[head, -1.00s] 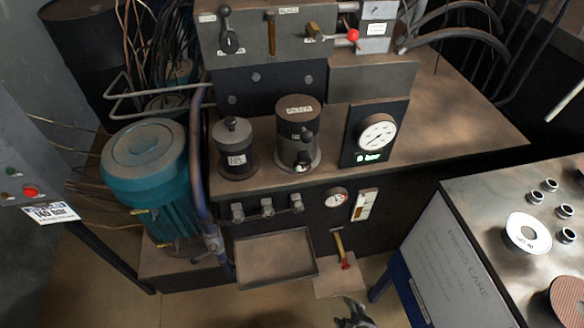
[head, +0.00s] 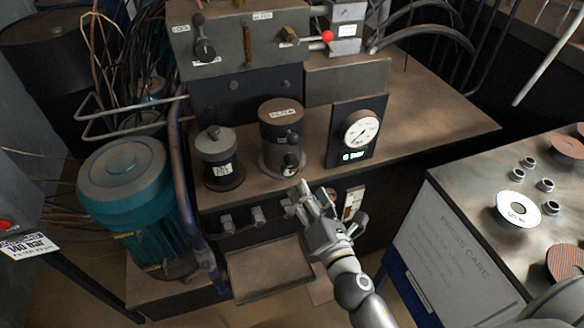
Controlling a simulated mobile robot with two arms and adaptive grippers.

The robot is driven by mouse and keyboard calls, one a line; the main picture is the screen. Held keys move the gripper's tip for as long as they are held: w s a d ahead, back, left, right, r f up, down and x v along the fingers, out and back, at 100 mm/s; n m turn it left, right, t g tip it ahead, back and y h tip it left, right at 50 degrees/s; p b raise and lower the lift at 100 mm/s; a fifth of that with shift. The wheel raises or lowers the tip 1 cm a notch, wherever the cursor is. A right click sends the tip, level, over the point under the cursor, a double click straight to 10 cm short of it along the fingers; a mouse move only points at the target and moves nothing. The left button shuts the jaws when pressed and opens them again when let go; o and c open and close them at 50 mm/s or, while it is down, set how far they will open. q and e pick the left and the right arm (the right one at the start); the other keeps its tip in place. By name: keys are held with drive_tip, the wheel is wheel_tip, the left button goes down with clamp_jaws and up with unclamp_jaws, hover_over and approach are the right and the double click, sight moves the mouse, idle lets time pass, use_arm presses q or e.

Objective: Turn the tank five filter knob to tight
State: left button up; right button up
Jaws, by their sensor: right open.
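A tall dark cylinder (head: 281,125) with a label on its top, apparently the filter, stands on the bench's front ledge. The label is too small to read, and I cannot tell the knob's setting. My right gripper (head: 318,198) is open and empty, below and slightly right of that knob, apart from it. It covers part of the valve row and the small gauge below the ledge. My left gripper is not in view.
A shorter dark pot (head: 219,158) stands left of the cylinder, and a pressure gauge (head: 360,130) stands right. A panel with levers (head: 240,40) is above. An empty tray (head: 270,268) sits below. A metal table (head: 470,195) with discs and rings is at right.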

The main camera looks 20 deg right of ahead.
sight(294, 165)
drive_tip(key=w+p, duration=0.1)
drive_tip(key=w, duration=0.8)
drive_tip(key=shift+w+a+p, duration=0.15)
drive_tip(key=shift+w+p, duration=0.15)
drive_tip(key=shift+w, duration=0.1)
drive_tip(key=c, duration=1)
